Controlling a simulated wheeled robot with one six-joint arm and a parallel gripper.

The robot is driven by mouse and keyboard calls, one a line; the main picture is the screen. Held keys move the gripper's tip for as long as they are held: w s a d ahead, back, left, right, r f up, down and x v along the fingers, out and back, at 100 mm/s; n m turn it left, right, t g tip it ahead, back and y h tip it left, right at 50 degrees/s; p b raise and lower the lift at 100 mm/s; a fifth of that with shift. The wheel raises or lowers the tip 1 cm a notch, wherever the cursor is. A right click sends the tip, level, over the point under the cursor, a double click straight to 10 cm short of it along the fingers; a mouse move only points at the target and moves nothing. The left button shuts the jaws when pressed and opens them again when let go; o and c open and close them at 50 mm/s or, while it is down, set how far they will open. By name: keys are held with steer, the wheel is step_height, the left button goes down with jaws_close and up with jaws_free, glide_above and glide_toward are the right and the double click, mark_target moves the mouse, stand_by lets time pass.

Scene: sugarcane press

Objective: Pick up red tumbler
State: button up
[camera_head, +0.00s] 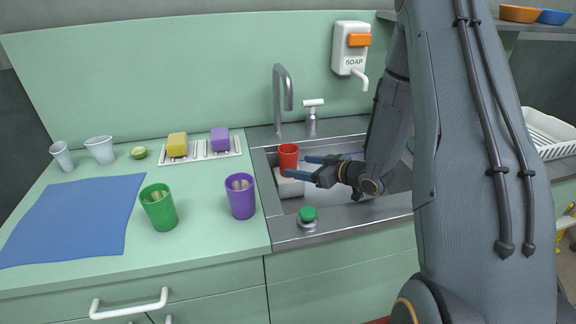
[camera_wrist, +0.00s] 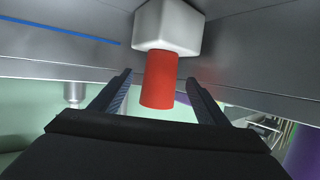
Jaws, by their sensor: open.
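The red tumbler (camera_head: 288,157) stands upright on a white block (camera_head: 289,184) inside the sink. It also shows in the wrist view (camera_wrist: 159,80), with the white block (camera_wrist: 168,27) beyond its base. My gripper (camera_head: 304,166) is open, its two blue fingers pointing left at the tumbler. In the wrist view my gripper (camera_wrist: 158,86) has one finger on each side of the tumbler's lower picture end, with gaps on both sides. I cannot tell how deep the tumbler sits between the fingers.
The metal sink (camera_head: 338,222) has a faucet (camera_head: 282,95) behind and a green-topped knob (camera_head: 308,217) in front. A purple tumbler (camera_head: 241,197) and a green tumbler (camera_head: 159,208) stand on the counter to the left, near a blue cloth (camera_head: 72,222). A soap dispenser (camera_head: 351,48) hangs above.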

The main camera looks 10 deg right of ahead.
mark_target(288, 163)
steer(key=p+x, duration=0.1)
steer(key=x, duration=0.5)
steer(key=shift+w+a+r, duration=0.1)
steer(key=shift+w+a, duration=0.1)
steer(key=shift+a, duration=0.1)
steer(key=c, duration=1.4)
steer(key=shift+o, duration=0.2)
steer(key=shift+r, duration=0.2)
